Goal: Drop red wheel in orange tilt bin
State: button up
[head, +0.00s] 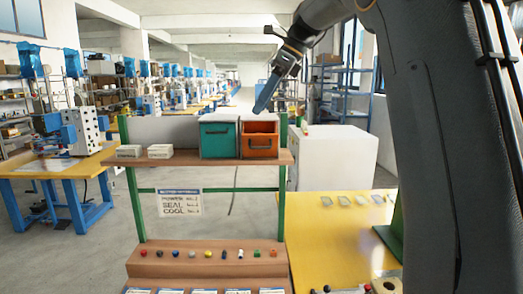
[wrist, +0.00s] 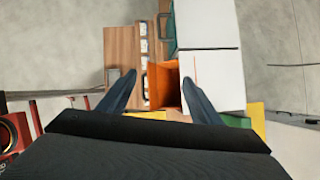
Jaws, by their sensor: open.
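The orange tilt bin (head: 260,140) stands on the upper wooden shelf, right of a teal bin (head: 219,139). Its top looks open, and I cannot make out anything inside it. In the wrist view the orange bin (wrist: 163,84) shows between my two fingers. My gripper (head: 262,104) is open, its dark blue fingers pointing down over the bin and apart from it. In the wrist view nothing shows between the fingertips (wrist: 157,84). I cannot make out the red wheel for sure.
White boxes (head: 160,151) lie on the shelf left of the bins. A green post (head: 283,180) rises at the shelf's right end. A white cabinet (head: 335,160) and a yellow table (head: 340,235) stand to the right. Several small coloured pieces line the lower ledge (head: 205,265).

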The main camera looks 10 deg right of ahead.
jog(key=b+v, duration=0.2)
jog(key=v, duration=0.5)
jog(key=shift+d+r, duration=0.15)
jog(key=shift+r, duration=0.2)
jog(key=shift+s, duration=0.2)
